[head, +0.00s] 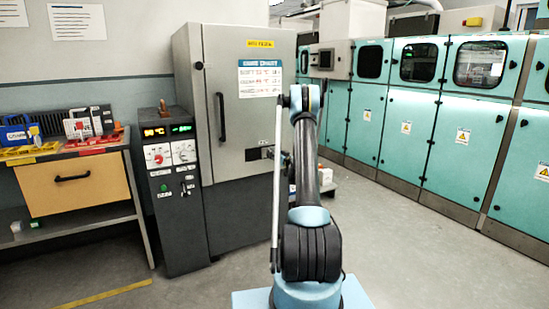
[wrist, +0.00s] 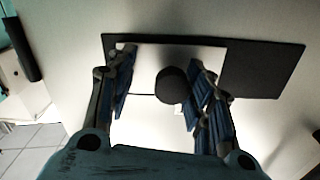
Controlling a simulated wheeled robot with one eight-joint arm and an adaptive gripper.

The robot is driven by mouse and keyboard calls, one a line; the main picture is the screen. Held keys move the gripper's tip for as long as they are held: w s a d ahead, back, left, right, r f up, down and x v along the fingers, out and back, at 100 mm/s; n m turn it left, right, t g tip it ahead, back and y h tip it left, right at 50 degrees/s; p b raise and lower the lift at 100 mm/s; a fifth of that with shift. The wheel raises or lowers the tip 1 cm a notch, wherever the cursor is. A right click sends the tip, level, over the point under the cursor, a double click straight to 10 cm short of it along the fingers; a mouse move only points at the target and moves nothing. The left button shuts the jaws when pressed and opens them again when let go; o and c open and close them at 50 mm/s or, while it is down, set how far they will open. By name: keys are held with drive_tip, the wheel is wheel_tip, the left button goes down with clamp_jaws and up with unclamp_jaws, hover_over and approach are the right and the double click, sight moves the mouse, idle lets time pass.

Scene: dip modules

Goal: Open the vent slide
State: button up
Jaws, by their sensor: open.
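The vent slide shows in the wrist view as a pale plate (wrist: 145,58) with a round black knob (wrist: 172,85), set over a long dark strip (wrist: 265,68). My gripper (wrist: 160,72) is open, with one blue-padded finger on each side of the knob. The knob is nearer the right finger; I cannot tell whether they touch. In the head view the vent's dark plate (head: 254,154) is on the front of the grey cabinet (head: 245,105), and my arm hides part of that area and most of the gripper.
The cabinet has a vertical black handle (head: 221,118) on its door. A control box (head: 170,190) stands left of it, and a workbench (head: 80,195) with bins is farther left. Teal machine cabinets (head: 400,135) line the right side. The floor between is mostly clear.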

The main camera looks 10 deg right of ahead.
drive_tip(key=v, duration=1.1)
drive_tip(key=shift+s+d, duration=0.2)
drive_tip(key=shift+s, duration=0.05)
drive_tip(key=s+a+r+n+g+y, duration=0.2)
drive_tip(key=s+a+r+g, duration=0.2)
drive_tip(key=s+a+r, duration=0.6)
drive_tip(key=s+a+r+g, duration=0.2)
drive_tip(key=s+a, duration=0.2)
drive_tip(key=s, duration=0.4)
drive_tip(key=s+a+r+g, duration=0.1)
drive_tip(key=s+a+g, duration=0.1)
drive_tip(key=s+a, duration=0.35)
drive_tip(key=s+f+g+h, duration=0.2)
drive_tip(key=s+g+h, duration=0.15)
drive_tip(key=s, duration=1.75)
drive_tip(key=s+d+f+m+g+h, duration=0.1)
drive_tip(key=s+d+f+h, duration=0.1)
drive_tip(key=s, duration=0.8)
drive_tip(key=s+d+f+m+g+h, duration=0.2)
drive_tip(key=s+d+f, duration=0.2)
drive_tip(key=s, duration=0.6)
wheel_tip(320, 180, down, 2)
drive_tip(key=shift+s+d+f, duration=0.15)
drive_tip(key=shift+s+d, duration=0.1)
drive_tip(key=shift+g, duration=0.25)
